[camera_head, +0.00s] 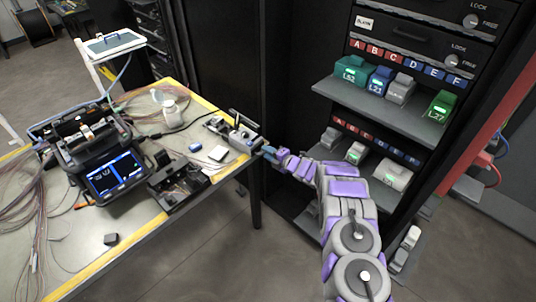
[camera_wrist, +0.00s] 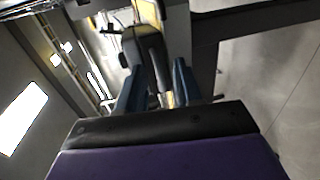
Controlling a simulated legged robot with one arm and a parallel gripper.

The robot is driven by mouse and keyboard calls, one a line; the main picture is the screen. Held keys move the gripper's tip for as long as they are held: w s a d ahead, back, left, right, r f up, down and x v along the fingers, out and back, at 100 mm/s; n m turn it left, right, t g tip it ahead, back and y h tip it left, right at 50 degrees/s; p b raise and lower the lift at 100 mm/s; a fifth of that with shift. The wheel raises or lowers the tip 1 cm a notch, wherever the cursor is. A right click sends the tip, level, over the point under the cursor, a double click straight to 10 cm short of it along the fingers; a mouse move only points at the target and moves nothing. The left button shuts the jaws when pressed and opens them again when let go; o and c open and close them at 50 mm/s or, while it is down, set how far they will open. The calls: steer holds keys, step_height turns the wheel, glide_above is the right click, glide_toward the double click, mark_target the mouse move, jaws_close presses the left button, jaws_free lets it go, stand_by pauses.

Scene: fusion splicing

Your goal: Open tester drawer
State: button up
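My arm reaches up and left in the head view, its gripper (camera_head: 268,151) at the right edge of the workbench, by a small grey device (camera_head: 241,138). In the wrist view, the two blue fingers of my gripper (camera_wrist: 160,82) stand apart. A dark grey rounded part (camera_wrist: 149,50) shows between and beyond them; I cannot tell whether they touch it. The rack on the right has dark drawer fronts (camera_head: 408,40) with LOCK/FREE knobs. Below them, a pulled-out grey shelf (camera_head: 375,108) carries green, blue and grey modules. No drawer is readable as the tester's.
The workbench (camera_head: 140,240) has a yellow edge and holds a fusion splicer (camera_head: 100,160) with a lit screen, a white bottle (camera_head: 172,113), a black tray (camera_head: 178,184) and loose fibres. A lower shelf of modules lies close behind my arm.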

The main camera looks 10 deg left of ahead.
steer(key=shift+a+f, duration=0.1)
steer(key=shift+a, duration=0.4)
steer(key=c, duration=0.6)
steer(key=shift+s+d, duration=0.1)
jaws_close()
steer(key=shift+d, duration=0.25)
